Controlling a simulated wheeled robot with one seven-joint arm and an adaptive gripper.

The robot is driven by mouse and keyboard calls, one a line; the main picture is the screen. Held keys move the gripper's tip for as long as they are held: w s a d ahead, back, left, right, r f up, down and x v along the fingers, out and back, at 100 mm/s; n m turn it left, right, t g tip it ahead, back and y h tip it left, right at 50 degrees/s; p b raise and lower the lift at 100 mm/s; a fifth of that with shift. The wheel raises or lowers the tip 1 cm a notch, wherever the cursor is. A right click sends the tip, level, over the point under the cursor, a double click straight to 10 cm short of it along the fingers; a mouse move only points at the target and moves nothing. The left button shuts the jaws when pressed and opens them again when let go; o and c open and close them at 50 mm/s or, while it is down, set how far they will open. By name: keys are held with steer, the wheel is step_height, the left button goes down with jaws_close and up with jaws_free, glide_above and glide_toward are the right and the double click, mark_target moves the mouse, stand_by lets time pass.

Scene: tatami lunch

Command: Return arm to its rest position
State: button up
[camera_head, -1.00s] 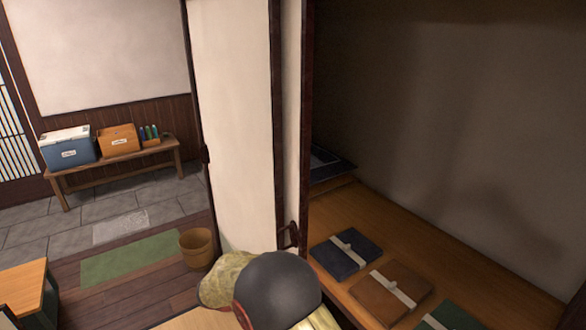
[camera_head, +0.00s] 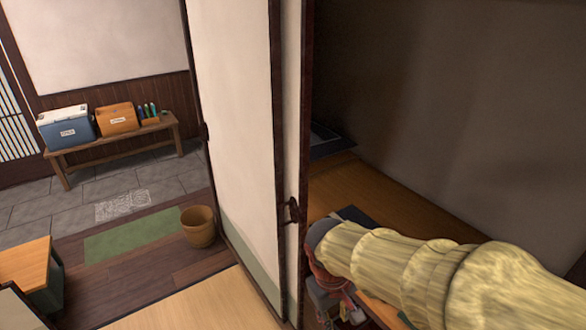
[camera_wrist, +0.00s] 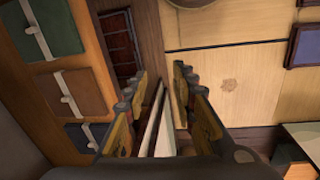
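My arm reaches in from the lower right of the head view, over the wooden alcove shelf. My gripper (camera_head: 335,306) hangs at its end, pointing down near the sliding door's dark edge. In the wrist view my gripper (camera_wrist: 160,88) has its two fingers well apart, with nothing held between them. The white sliding door (camera_wrist: 158,128) is seen edge-on beyond and between the fingers. In the head view the arm hides most of the folded bundles.
The sliding door (camera_head: 235,140) stands left of my gripper. Banded green (camera_wrist: 47,28), brown (camera_wrist: 72,90) and dark blue (camera_wrist: 84,135) bundles lie on the shelf. A wooden bucket (camera_head: 199,228) stands on the floor. A bench (camera_head: 120,146) holds a blue cooler (camera_head: 67,129) and a wooden box (camera_head: 117,119).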

steer(key=s+d+r+m+t+y, duration=0.1)
steer(key=s+d+r+m+t, duration=0.3)
steer(key=s+d+r, duration=0.5)
step_height(320, 180, up, 2)
steer(key=shift+s+d+r+m+t, duration=0.2)
steer(key=shift+s+d+m+t, duration=0.15)
steer(key=shift+m, duration=0.35)
steer(key=shift+a, duration=0.1)
stand_by(0.3)
